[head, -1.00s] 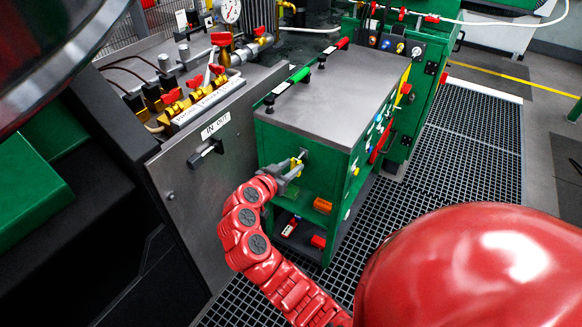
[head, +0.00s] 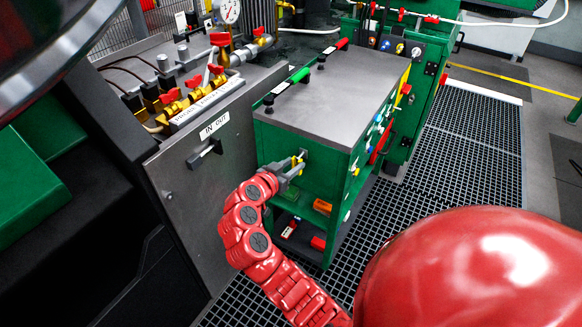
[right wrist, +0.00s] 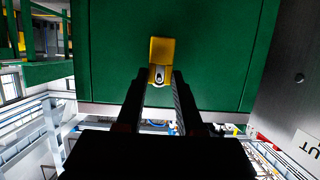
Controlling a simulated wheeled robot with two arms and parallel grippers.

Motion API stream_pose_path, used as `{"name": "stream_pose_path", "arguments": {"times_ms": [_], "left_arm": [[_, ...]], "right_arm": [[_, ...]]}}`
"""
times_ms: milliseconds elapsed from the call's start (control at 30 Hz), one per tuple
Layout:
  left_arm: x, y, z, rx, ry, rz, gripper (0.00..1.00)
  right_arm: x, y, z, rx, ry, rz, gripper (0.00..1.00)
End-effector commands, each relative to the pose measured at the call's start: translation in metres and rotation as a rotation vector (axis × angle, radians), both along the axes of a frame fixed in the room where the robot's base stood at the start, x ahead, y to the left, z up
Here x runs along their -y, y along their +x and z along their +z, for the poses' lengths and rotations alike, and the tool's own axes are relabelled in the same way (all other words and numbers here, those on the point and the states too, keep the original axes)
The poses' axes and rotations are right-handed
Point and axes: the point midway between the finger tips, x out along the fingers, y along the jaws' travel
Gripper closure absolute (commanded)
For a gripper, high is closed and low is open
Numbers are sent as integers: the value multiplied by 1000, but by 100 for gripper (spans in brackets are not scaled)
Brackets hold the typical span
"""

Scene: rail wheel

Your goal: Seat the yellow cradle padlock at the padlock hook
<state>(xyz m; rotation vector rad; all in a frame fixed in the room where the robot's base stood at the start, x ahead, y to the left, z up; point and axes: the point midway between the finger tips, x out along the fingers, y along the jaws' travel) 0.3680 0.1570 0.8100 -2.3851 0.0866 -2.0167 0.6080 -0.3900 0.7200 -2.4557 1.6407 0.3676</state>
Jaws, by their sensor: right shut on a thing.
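The yellow padlock (right wrist: 161,50) shows in the right wrist view against the green cabinet face, with a grey keyhole part at its near end. My right gripper (right wrist: 160,80) is shut on it, one dark finger on each side. In the head view the right gripper (head: 291,169) is at the front of the green cabinet, near its upper edge, and only a small yellow bit of the padlock (head: 296,163) shows. The padlock hook cannot be made out; I cannot tell whether the padlock touches it. My left gripper is not in view.
The green cabinet (head: 330,130) has a grey top and an open shelf with orange and red items below my gripper. A grey panel (head: 190,185) marked IN OUT with a black handle stands close to its left. Grating floor (head: 440,160) lies to the right.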

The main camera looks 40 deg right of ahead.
Motion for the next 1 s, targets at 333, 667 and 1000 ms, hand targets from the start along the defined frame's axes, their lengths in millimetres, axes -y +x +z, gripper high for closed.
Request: {"name": "stream_pose_path", "arguments": {"times_ms": [333,667,1000], "left_arm": [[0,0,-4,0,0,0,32],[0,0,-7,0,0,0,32],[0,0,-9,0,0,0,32]], "right_arm": [[8,3,0,2,1,-1,100],[16,6,0,1,0,-1,100],[23,10,0,1,-1,1,100]]}}
